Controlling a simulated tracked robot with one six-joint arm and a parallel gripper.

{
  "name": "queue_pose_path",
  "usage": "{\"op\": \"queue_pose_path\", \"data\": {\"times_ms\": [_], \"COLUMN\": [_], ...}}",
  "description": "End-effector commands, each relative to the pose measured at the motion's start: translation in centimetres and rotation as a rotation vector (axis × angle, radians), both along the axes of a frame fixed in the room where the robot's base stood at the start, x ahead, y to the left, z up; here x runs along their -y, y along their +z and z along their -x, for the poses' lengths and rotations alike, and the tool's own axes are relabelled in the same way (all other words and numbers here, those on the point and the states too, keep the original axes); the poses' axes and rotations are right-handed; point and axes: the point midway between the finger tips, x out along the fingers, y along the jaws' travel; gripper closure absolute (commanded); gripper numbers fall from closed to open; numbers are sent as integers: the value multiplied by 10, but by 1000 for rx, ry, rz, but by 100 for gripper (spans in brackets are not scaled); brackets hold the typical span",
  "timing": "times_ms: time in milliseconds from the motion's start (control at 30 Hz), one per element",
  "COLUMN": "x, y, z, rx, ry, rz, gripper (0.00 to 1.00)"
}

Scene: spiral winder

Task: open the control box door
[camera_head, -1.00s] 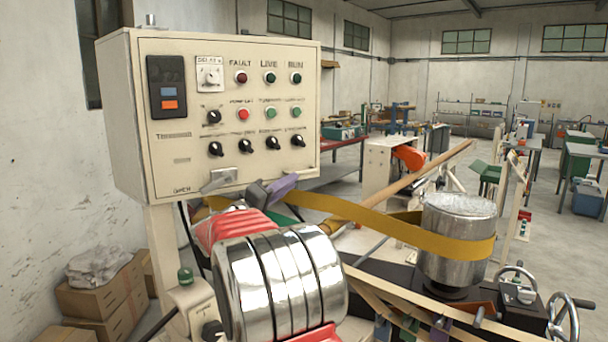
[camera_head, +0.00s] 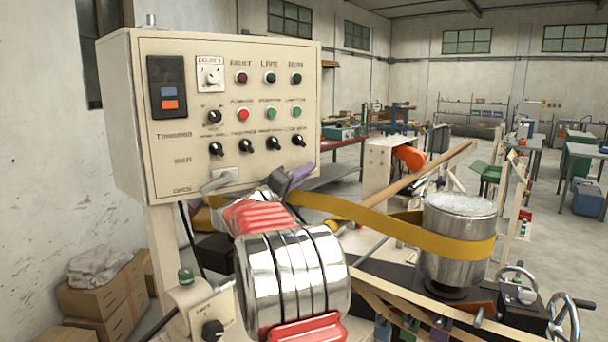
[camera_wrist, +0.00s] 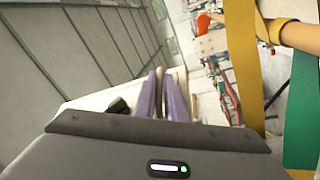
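The control box (camera_head: 230,120) is a beige cabinet on a post at the left of the head view. Its front door carries lamps, buttons and knobs. A grey lever handle (camera_head: 219,180) sits low on the door's face. My gripper (camera_head: 302,175), with purple fingers, is by the door's lower right corner, right of the handle and apart from it. In the wrist view my gripper (camera_wrist: 162,95) shows two purple fingers close together, with a narrow pale strip between them. Whether they pinch anything cannot be told. The door looks closed.
A yellow band (camera_head: 390,230) runs from behind my arm to a metal drum (camera_head: 455,240) at right. A wooden pole (camera_head: 425,180) slants above the machine. Cardboard boxes (camera_head: 105,300) stand by the left wall. A red-topped bench (camera_head: 340,145) is behind.

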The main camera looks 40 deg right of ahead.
Motion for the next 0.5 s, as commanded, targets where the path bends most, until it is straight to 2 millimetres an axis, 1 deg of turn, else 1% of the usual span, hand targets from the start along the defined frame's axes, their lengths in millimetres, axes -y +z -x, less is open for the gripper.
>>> {"op": "queue_pose_path", "data": {"times_ms": [33,133,500], "x": [0,0,0], "y": [0,0,-1], "z": [0,0,0], "rx": [0,0,-1], "ry": [0,1,-1], "rz": [0,-1,-1], "gripper": [94,100,100]}}
